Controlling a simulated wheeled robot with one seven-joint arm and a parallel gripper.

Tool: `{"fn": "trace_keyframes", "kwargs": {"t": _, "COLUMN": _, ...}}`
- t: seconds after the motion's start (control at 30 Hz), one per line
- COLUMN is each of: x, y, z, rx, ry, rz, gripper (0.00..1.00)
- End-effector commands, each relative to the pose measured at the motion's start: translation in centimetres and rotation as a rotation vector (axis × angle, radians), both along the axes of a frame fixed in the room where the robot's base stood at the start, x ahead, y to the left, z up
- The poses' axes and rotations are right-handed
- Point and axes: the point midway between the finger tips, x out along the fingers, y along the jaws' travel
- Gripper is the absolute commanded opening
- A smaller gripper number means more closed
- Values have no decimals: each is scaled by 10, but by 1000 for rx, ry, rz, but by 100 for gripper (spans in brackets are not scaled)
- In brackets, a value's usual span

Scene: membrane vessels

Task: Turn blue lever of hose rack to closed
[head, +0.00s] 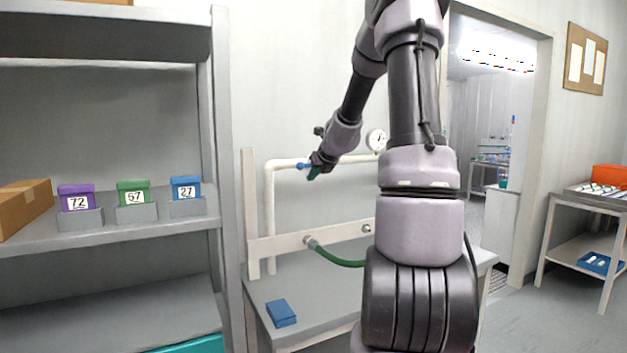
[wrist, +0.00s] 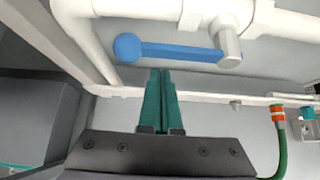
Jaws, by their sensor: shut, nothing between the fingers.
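The blue lever (wrist: 175,52) lies along the white pipe (wrist: 140,8) in the wrist view, its round knob at the left and its pivot at the white valve (wrist: 228,38) on the right. In the head view a small part of the blue lever (head: 303,166) shows beside my gripper (head: 315,172). My gripper's green fingers (wrist: 161,72) are shut and empty. Their tips are just below the lever's middle in the wrist view; I cannot tell whether they touch it. The rack's white frame (head: 262,243) stands on a grey bench, with a green hose (head: 335,258) on its lower rail.
A blue box (head: 281,313) lies on the bench (head: 262,290). A grey shelf (head: 130,236) with labelled purple, green and blue boxes stands close at the left. A gauge (head: 377,139) sits on the pipe near my arm. A doorway opens at the right.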

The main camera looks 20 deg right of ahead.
Motion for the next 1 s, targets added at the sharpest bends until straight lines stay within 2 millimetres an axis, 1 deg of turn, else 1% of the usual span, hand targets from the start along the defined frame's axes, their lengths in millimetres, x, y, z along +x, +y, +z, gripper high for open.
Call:
{"fn": "trace_keyframes", "kwargs": {"t": 0.1, "x": 1, "y": 0, "z": 9, "rx": -2, "ry": -3, "rz": 2, "gripper": 0}}
{"fn": "trace_keyframes", "kwargs": {"t": 0.3, "x": 0, "y": 1, "z": 20, "rx": 0, "ry": -3, "rz": 1, "gripper": 0}}
{"fn": "trace_keyframes", "kwargs": {"t": 0.83, "x": 0, "y": 0, "z": 22, "rx": 0, "ry": -1, "rz": 0, "gripper": 0}}
{"fn": "trace_keyframes", "kwargs": {"t": 1.0, "x": 4, "y": 1, "z": 24, "rx": 0, "ry": -1, "rz": 1, "gripper": 0}}
